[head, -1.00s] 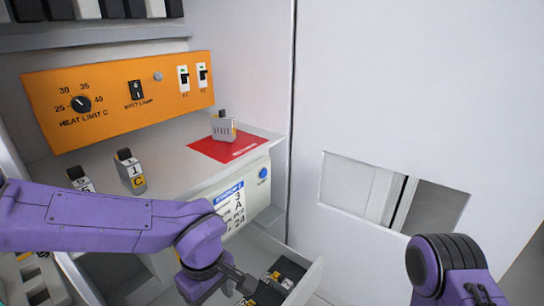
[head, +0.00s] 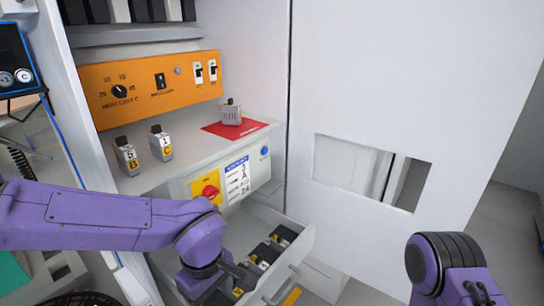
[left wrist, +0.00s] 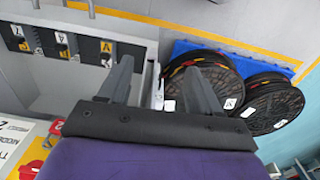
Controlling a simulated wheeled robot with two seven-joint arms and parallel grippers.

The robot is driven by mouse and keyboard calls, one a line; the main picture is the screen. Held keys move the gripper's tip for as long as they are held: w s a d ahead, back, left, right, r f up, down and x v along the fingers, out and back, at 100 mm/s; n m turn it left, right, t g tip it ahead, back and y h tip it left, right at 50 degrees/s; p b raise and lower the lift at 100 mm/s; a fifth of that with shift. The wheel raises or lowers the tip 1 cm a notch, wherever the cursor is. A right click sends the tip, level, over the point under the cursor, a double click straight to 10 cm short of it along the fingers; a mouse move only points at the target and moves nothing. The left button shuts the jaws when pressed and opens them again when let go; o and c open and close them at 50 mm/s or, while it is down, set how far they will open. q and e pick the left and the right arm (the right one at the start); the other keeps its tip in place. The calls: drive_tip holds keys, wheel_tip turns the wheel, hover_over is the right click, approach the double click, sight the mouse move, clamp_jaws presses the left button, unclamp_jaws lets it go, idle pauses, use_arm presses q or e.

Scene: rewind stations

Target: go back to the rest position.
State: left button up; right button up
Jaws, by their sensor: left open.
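My left arm comes in from the left in the head view, with its gripper (head: 238,280) low in front of the open drawer (head: 303,246). In the left wrist view the two fingers of the left gripper (left wrist: 160,78) stand wide apart with nothing between them. My right arm shows at the bottom right of the head view; its gripper is out of the picture.
The drawer holds several dark labelled blocks (head: 282,236). Two blocks (head: 128,157) (head: 162,145) stand on the shelf, and a grey one (head: 231,115) on the red mat (head: 222,131). Two dark reels (left wrist: 205,88) (left wrist: 272,103) lie beyond the left fingers.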

use_arm(q)
drive_tip(key=w+a+f+n+t+y, duration=0.3)
drive_tip(key=w+a+f+n+t, duration=0.1)
drive_tip(key=w+a, duration=0.2)
drive_tip(key=s+a+f+m+t+y, duration=0.1)
drive_tip(key=a+f, duration=0.2)
drive_tip(key=f, duration=0.3)
drive_tip(key=s+a+f+t+y, duration=0.1)
drive_tip(key=a+f, duration=0.2)
drive_tip(key=f, duration=0.2)
drive_tip(key=s+a+f+m+g, duration=0.1)
drive_tip(key=s+a+f+m, duration=0.2)
drive_tip(key=s+f, duration=0.5)
drive_tip(key=s+a+f+m+g+h, duration=0.1)
drive_tip(key=s+a+f+m, duration=0.2)
drive_tip(key=s+f, duration=0.5)
drive_tip(key=s+m, duration=0.1)
drive_tip(key=s, duration=0.4)
drive_tip(key=shift+s+a+g+h+b, duration=0.25)
drive_tip(key=shift+a+g+h+b, duration=0.05)
drive_tip(key=shift+a+g+b, duration=0.1)
drive_tip(key=shift+w, duration=0.1)
drive_tip(key=shift+c, duration=0.3)
